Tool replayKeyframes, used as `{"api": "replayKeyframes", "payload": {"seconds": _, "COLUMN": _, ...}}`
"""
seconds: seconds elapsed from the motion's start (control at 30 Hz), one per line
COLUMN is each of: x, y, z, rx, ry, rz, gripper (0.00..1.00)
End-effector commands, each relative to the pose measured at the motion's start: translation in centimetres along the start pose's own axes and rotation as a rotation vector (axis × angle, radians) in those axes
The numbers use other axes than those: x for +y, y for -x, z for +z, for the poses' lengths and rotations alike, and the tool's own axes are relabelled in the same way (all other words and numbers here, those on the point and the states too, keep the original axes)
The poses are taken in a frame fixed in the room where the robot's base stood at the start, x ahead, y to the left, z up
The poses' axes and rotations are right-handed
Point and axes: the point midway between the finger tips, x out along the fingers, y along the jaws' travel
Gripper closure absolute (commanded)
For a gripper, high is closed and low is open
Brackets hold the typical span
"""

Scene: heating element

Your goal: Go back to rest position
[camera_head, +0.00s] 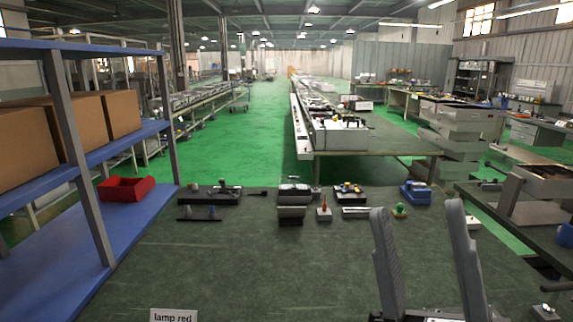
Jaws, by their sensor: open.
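My gripper (416,212) is at the lower right of the head view, its two grey fingers pointing up and set well apart. It is open, and nothing shows between the fingers. It appears in front of the right part of the dark green worktable (240,262). The rest of my arm is mostly out of the frame.
Along the table's far edge stand a black fixture (212,194), a grey device (291,205), a red-topped piece (324,209), a green knob (399,209) and a blue device (415,192). A blue shelf (135,220) with a red bin (126,188) stands left. The table's near middle is mostly clear.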

Motion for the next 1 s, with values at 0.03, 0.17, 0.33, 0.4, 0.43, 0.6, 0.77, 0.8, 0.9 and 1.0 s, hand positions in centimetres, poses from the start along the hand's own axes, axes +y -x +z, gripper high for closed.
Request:
{"api": "replayKeyframes", "payload": {"seconds": 0.03, "x": 0.0, "y": 1.7, "z": 1.1, "rx": -0.084, "ry": -0.074, "rz": 0.002, "gripper": 0.55}}
{"api": "replayKeyframes", "payload": {"seconds": 0.17, "x": 0.0, "y": 6.3, "z": 3.6, "rx": -0.286, "ry": -0.254, "rz": 0.013, "gripper": 0.55}}
{"api": "replayKeyframes", "payload": {"seconds": 0.33, "x": -0.5, "y": 13.3, "z": 5.4, "rx": -0.539, "ry": -0.452, "rz": 0.024, "gripper": 0.55}}
{"api": "replayKeyframes", "payload": {"seconds": 0.4, "x": -0.6, "y": 16.3, "z": 5.7, "rx": -0.638, "ry": -0.520, "rz": 0.026, "gripper": 0.55}}
{"api": "replayKeyframes", "payload": {"seconds": 0.43, "x": -0.7, "y": 17.7, "z": 5.7, "rx": -0.681, "ry": -0.548, "rz": 0.027, "gripper": 0.55}}
{"api": "replayKeyframes", "payload": {"seconds": 0.6, "x": -0.6, "y": 25.3, "z": 4.8, "rx": -0.912, "ry": -0.662, "rz": 0.014, "gripper": 0.55}}
{"api": "replayKeyframes", "payload": {"seconds": 0.77, "x": 0.2, "y": 32.0, "z": 2.8, "rx": -1.109, "ry": -0.708, "rz": -0.032, "gripper": 0.55}}
{"api": "replayKeyframes", "payload": {"seconds": 0.8, "x": 0.5, "y": 33.5, "z": 2.1, "rx": -1.154, "ry": -0.710, "rz": -0.051, "gripper": 0.55}}
{"api": "replayKeyframes", "payload": {"seconds": 0.9, "x": 1.6, "y": 37.0, "z": 0.3, "rx": -1.252, "ry": -0.706, "rz": -0.105, "gripper": 0.55}}
{"api": "replayKeyframes", "payload": {"seconds": 1.0, "x": 2.8, "y": 39.8, "z": -1.5, "rx": -1.330, "ry": -0.691, "rz": -0.172, "gripper": 0.55}}
